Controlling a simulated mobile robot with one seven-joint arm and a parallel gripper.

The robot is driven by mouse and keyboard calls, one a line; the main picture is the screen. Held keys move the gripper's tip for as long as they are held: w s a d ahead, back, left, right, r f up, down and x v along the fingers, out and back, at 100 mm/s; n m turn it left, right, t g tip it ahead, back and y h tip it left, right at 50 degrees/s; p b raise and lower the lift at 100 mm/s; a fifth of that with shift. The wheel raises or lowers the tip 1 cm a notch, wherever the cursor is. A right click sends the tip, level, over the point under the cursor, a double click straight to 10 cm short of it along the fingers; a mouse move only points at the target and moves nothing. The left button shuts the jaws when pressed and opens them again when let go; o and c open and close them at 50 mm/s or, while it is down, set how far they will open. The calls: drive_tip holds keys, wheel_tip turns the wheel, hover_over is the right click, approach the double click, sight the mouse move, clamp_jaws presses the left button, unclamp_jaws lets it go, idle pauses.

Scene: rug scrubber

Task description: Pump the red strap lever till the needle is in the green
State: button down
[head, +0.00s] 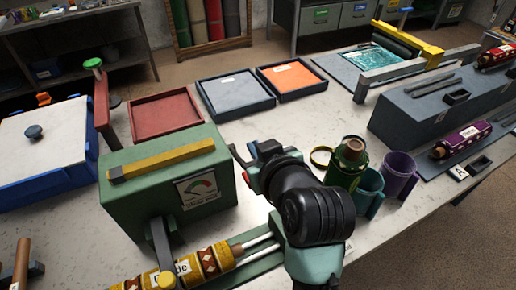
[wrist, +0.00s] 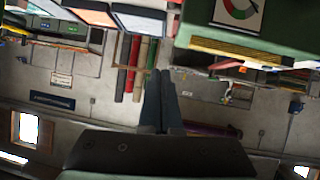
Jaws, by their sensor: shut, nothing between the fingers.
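A green box (head: 150,170) with a yellow bar (head: 162,158) on top stands left of centre. Its front gauge (head: 203,190) has a coloured arc, but the needle is too small to read surely. The gauge is partly cut off in the wrist view (wrist: 238,10). A dark grey lever arm (head: 161,245) hangs at the box's front. A red upright bar (head: 103,110) stands behind the box's left end; I cannot tell whether it is the strap lever. My gripper (head: 238,158) is right of the box, apart from it; its fingers (wrist: 160,75) are shut and empty.
A patterned rug roll (head: 195,265) lies before the box. Red tray (head: 166,116) and grey tray (head: 236,96) lie behind.

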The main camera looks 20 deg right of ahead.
drive_tip(key=s+g+p, duration=0.1)
drive_tip(key=p, duration=0.2)
drive_tip(key=s+r+g+y+p, duration=0.1)
drive_tip(key=s+p, duration=0.1)
drive_tip(key=p, duration=0.1)
drive_tip(key=s+d+g+p, duration=0.1)
drive_tip(key=s+p, duration=0.1)
drive_tip(key=p, duration=0.2)
drive_tip(key=shift+s+d+r, duration=0.1)
drive_tip(key=shift+s+r, duration=0.1)
drive_tip(key=p+x, duration=0.2)
drive_tip(key=x, duration=0.7)
drive_tip(key=shift+w+f, duration=0.1)
drive_tip(key=shift+f, duration=0.15)
wheel_tip(320, 180, down, 3)
drive_tip(key=shift+w+f+p, duration=0.15)
drive_tip(key=shift+p, duration=0.5)
drive_tip(key=shift+f, duration=0.6)
drive_tip(key=shift+f, duration=0.1)
